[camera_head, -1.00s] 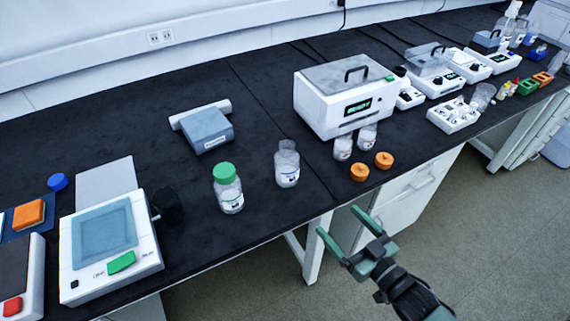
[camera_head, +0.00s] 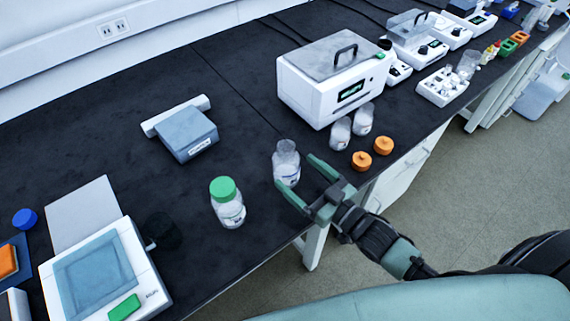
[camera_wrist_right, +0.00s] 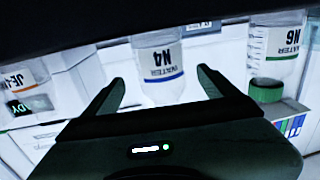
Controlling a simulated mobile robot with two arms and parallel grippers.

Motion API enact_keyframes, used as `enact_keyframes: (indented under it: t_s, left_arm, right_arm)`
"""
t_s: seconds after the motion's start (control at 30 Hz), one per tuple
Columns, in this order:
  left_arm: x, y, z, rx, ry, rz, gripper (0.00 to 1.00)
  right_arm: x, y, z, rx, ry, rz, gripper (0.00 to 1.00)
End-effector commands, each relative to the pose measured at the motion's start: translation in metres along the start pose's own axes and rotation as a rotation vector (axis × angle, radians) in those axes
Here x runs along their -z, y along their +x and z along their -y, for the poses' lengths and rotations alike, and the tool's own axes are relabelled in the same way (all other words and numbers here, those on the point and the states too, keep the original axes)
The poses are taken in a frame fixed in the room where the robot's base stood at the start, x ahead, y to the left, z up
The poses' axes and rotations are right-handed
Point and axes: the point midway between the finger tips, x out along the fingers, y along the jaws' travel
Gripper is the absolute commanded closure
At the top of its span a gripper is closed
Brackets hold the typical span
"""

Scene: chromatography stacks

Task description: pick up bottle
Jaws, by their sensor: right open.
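A clear, uncapped bottle (camera_head: 286,170) with a white label stands upright near the front edge of the bench. In the right wrist view, which looks upside down, a bottle marked N4 (camera_wrist_right: 160,60) shows between the fingers. My right gripper (camera_head: 294,169) is open, its two green fingers reaching to either side of the uncapped bottle; I cannot tell whether they touch it. The right gripper (camera_wrist_right: 160,78) holds nothing. A green-capped bottle (camera_head: 230,208) stands just left of it; a green-capped one marked N6 (camera_wrist_right: 281,52) shows in the wrist view. My left gripper is not in view.
A blue-grey device (camera_head: 187,138) stands behind. A white instrument (camera_head: 140,262) is at lower left. The bench between has bare room.

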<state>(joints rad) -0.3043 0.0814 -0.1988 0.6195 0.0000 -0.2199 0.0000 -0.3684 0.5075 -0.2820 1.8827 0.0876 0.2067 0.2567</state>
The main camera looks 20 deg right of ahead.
Motion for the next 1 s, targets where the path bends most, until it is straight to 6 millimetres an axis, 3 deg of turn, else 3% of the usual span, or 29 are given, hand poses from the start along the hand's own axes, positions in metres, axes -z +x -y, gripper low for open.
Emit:
enact_keyframes:
  t_s: [0.27,0.57,0.67,0.87,1.0]
  left_arm:
    - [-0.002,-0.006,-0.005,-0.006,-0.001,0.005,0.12]
    - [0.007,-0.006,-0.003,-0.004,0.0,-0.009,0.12]
    - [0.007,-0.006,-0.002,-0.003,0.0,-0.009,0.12]
    - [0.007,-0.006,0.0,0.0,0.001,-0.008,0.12]
    - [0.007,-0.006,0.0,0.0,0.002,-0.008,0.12]
  right_arm:
    - [-0.002,0.041,0.002,0.0,0.0,-0.002,0.12]
    - [-0.003,0.046,0.002,0.0,-0.001,-0.001,0.12]
    - [-0.003,0.046,0.002,0.0,-0.001,-0.001,0.34]
    - [-0.003,0.046,0.002,0.0,-0.001,-0.001,0.9]
    - [-0.002,0.046,0.002,0.0,-0.001,-0.003,0.91]
